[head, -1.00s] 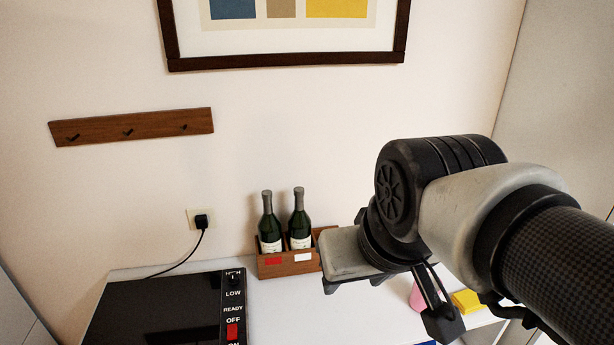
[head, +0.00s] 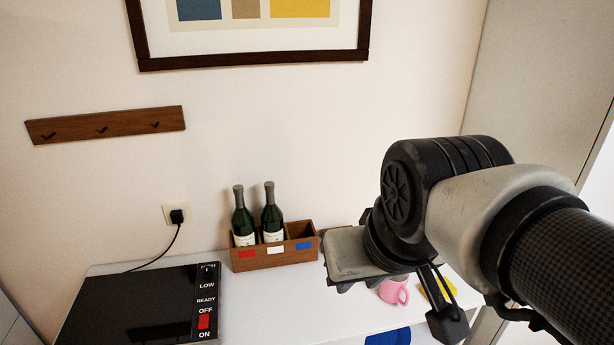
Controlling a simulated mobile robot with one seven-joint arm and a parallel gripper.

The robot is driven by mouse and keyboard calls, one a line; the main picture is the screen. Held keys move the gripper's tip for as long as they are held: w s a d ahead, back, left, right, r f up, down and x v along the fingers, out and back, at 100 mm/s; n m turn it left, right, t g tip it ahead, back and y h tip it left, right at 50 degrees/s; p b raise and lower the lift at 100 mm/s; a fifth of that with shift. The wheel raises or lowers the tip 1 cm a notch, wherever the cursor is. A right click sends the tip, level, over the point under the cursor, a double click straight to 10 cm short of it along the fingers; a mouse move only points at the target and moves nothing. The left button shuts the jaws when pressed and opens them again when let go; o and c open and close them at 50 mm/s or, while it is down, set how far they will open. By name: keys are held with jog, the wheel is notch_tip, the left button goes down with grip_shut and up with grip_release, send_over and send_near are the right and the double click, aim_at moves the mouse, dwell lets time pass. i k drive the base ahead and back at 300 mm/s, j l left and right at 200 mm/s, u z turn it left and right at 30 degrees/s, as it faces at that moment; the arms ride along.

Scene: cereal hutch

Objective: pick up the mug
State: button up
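A pink mug (head: 394,291) stands on the white counter at the lower right, with its handle toward the front right. Its upper part is hidden behind my gripper and arm. My gripper (head: 396,305) is in front of the mug in the picture, with one finger at the left and one at the right. The fingers look spread apart, and nothing shows held between them. I cannot tell how far above the counter the gripper is.
A wooden box (head: 272,256) with two green bottles stands against the wall. A black hot plate (head: 130,305) is at the left. A yellow item (head: 436,290) lies right of the mug, and a blue item (head: 388,337) is at the front edge. The white counter (head: 290,310) between is clear.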

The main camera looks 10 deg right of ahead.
aim_at(393, 290)
jog(key=l+z, duration=0.2)
jog(key=l, duration=0.8)
jog(key=i+l+z, duration=0.1)
jog(key=i+l, duration=0.2)
jog(key=l, duration=0.1)
